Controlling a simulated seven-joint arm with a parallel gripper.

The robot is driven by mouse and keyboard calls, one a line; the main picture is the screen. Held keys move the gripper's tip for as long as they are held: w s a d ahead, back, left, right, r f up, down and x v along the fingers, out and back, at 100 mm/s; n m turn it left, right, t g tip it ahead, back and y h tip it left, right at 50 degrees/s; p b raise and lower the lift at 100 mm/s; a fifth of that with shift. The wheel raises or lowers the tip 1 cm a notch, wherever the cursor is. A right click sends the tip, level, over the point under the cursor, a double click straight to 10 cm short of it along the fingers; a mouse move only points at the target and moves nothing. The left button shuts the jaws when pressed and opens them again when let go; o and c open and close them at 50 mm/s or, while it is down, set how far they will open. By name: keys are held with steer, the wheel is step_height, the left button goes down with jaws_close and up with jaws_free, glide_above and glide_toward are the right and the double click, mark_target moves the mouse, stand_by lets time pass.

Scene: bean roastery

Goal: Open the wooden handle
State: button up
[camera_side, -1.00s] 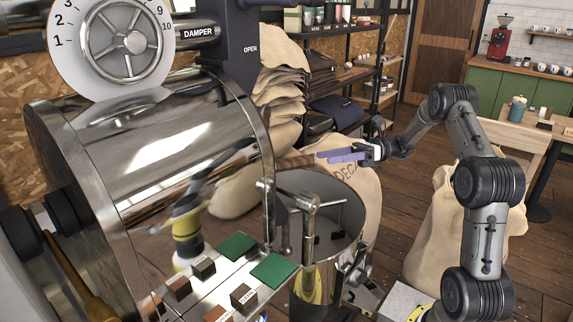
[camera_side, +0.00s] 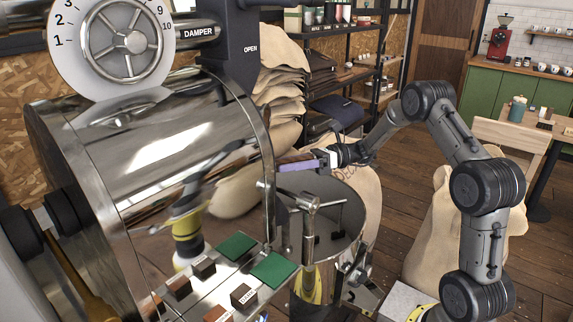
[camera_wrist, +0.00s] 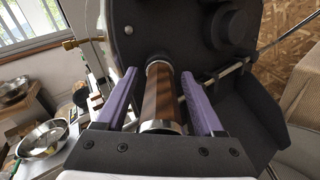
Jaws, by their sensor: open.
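The wooden handle (camera_wrist: 158,97) is a brown cylinder with metal end collars, mounted on the dark front of the roaster. In the wrist view it lies between the two purple fingers of my gripper (camera_wrist: 160,95), which stand apart on either side of it. I see a gap on at least the right side. In the side view my gripper (camera_side: 297,166) reaches in from the right at the front of the roaster drum (camera_side: 175,150). There the brown handle (camera_side: 292,157) shows just above a purple finger, and the rest of it is hidden.
A round metal cooling bin (camera_side: 345,245) stands below my gripper. A metal T-shaped lever (camera_side: 310,203) rises close under it. Stacked sacks (camera_side: 283,95) stand behind. In the wrist view, metal bowls (camera_wrist: 42,140) sit at the left.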

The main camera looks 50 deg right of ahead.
jaws_close()
stand_by(1.4)
